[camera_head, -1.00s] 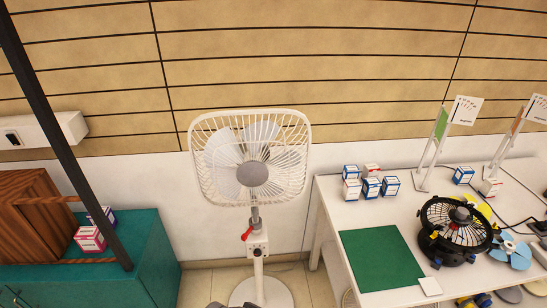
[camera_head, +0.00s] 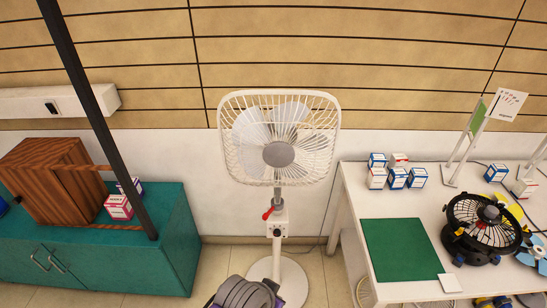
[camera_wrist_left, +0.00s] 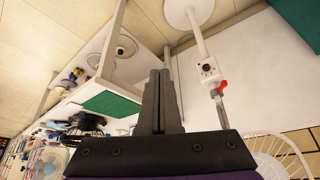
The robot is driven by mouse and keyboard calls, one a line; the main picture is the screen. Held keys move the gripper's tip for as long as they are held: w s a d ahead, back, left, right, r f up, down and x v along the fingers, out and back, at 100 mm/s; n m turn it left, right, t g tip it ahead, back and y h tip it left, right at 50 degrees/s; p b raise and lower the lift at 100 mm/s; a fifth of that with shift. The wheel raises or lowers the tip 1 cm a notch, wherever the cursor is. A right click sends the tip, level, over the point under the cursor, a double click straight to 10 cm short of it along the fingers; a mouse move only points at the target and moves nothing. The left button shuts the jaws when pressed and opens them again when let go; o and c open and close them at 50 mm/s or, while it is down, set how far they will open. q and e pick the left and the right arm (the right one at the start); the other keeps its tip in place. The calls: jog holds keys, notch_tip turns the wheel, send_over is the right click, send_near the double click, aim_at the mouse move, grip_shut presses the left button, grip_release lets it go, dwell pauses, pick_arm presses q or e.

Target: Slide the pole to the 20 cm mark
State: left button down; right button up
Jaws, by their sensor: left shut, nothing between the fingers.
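A white standing fan (camera_head: 279,153) has a square wire cage and stands on the floor by the wall. Its thin grey pole (camera_head: 277,197) rises from a white control box (camera_head: 277,227) with a red lever on its left side. The pole also shows in the left wrist view (camera_wrist_left: 221,112), which is upside down, below the red lever (camera_wrist_left: 221,88). Marks on the pole are too small to read. My left gripper (camera_wrist_left: 160,75) is shut and empty, and overlaps no part of the pole in the wrist view. My right gripper is not in view.
A white table (camera_head: 405,207) stands right of the fan, with a green mat (camera_head: 397,249), small boxes and a black fan (camera_head: 480,228). A teal cabinet (camera_head: 100,270) with a wooden box (camera_head: 50,180) stands left. Floor shows around the fan's base (camera_head: 302,285).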

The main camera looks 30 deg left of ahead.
pick_arm(q)
jog(key=c, duration=1.4)
grip_release()
jog(key=o, duration=0.6)
jog(key=w+f+t+b, duration=0.1)
jog(key=w, duration=0.1)
jog(key=w+f+t+b, duration=0.1)
jog(key=w+b, duration=0.1)
jog(key=w, duration=0.1)
jog(key=w+f+t+b, duration=0.1)
jog(key=w+b, duration=0.1)
jog(key=shift+w+a, duration=0.25)
jog(key=shift+w, duration=0.05)
jog(key=shift+c, duration=0.2)
jog(key=n+t+y+b, duration=0.4)
jog(key=t+y+b, duration=0.3)
jog(key=b, duration=0.5)
send_near(278, 200)
jog(key=a+t, duration=0.1)
jog(key=shift+h, duration=0.3)
jog(key=x, duration=0.7)
jog(key=r+x, duration=0.1)
jog(key=x, duration=0.2)
jog(key=shift+w+r, duration=0.1)
jog(key=shift+w, duration=0.1)
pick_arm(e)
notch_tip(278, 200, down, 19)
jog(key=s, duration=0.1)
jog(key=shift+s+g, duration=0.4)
